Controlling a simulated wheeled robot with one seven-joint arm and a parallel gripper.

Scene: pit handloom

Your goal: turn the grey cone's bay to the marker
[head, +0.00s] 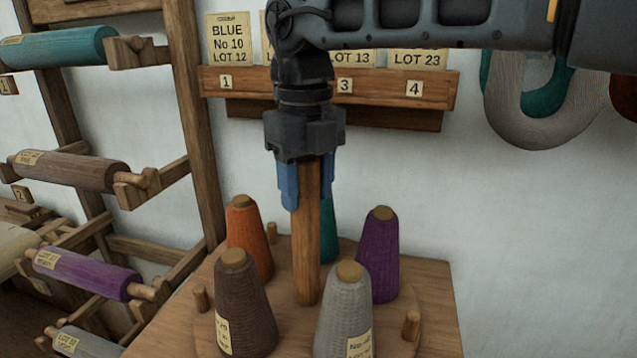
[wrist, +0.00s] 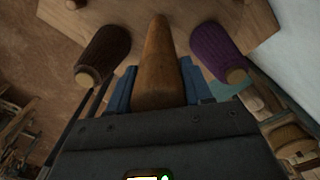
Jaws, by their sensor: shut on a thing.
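The grey cone (head: 345,312) stands upright at the front right of a round wooden turntable (head: 292,335), its label facing forward. A dark brown cone (head: 245,305) stands to its left, an orange cone (head: 247,238) behind that, and a purple cone (head: 378,255) at the right. A teal cone (head: 329,228) is mostly hidden behind the wooden post (head: 306,250). My gripper (head: 308,195) is above the turntable with its blue fingers shut on the upper post. The wrist view shows the post (wrist: 157,60) between the fingers, but no grey cone. I cannot make out the marker.
Short wooden pegs (head: 411,325) stand between the cones. A wooden rack (head: 190,110) with yarn rolls is at the left. A numbered shelf (head: 430,85) with lot cards and hanging yarn skeins (head: 540,110) are on the wall behind.

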